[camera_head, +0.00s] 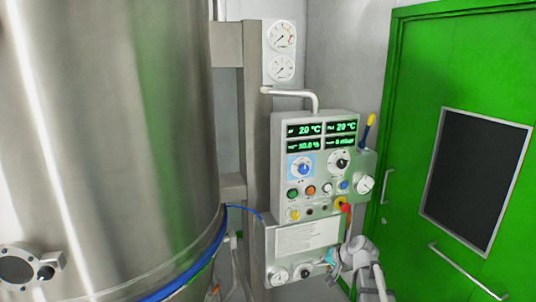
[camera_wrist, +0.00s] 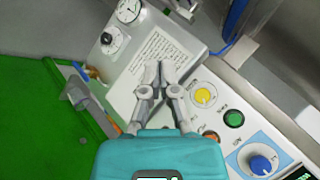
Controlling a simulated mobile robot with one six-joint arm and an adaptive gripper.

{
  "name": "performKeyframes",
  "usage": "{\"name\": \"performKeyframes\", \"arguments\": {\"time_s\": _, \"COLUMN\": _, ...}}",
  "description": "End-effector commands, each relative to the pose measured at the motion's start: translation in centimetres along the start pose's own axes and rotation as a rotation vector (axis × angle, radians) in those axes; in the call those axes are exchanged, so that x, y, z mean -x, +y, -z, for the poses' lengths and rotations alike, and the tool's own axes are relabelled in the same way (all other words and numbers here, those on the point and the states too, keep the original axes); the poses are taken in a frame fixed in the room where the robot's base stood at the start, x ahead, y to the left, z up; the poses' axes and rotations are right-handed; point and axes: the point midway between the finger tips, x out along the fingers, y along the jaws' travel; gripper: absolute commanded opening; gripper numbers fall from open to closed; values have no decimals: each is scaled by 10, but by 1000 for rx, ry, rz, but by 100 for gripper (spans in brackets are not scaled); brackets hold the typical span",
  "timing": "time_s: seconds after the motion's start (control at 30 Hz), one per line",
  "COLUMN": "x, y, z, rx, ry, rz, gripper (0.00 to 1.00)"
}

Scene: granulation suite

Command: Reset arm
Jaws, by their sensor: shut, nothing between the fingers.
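My gripper (camera_wrist: 158,72) is shut and empty in the wrist view, with its fingertips together in front of the white label plate (camera_wrist: 150,60) on the control panel. A gap between fingertips and plate cannot be judged. In the head view my arm reaches up from the bottom edge to the panel's lower right, and my gripper (camera_head: 332,257) is small beside the lower box (camera_head: 290,262). The control panel (camera_head: 283,130) carries green displays reading 20 °C, knobs, coloured buttons and a red-yellow switch (camera_head: 343,204).
A green door (camera_head: 405,150) with a dark window (camera_head: 474,180) stands at the right. Two gauges (camera_head: 281,52) hang above the panel. A blue-and-yellow handle (camera_head: 368,131) sticks up beside it.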

Motion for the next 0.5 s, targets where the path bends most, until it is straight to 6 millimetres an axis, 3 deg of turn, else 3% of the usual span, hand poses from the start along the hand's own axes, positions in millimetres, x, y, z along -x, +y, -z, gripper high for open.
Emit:
{"name": "performKeyframes", "arguments": {"time_s": 0.03, "x": 0, "y": 2, "z": -24, "rx": 33, "ry": -43, "rz": -48, "gripper": 0}}
{"name": "performKeyframes", "arguments": {"time_s": 0.2, "x": 5, "y": 18, "z": -84, "rx": 139, "ry": -187, "rz": -233, "gripper": 0}}
{"name": "performKeyframes", "arguments": {"time_s": 0.4, "x": 25, "y": 40, "z": -144, "rx": 239, "ry": -335, "rz": -459, "gripper": 0}}
{"name": "performKeyframes", "arguments": {"time_s": 0.5, "x": 37, "y": 50, "z": -165, "rx": 274, "ry": -391, "rz": -557, "gripper": 0}}
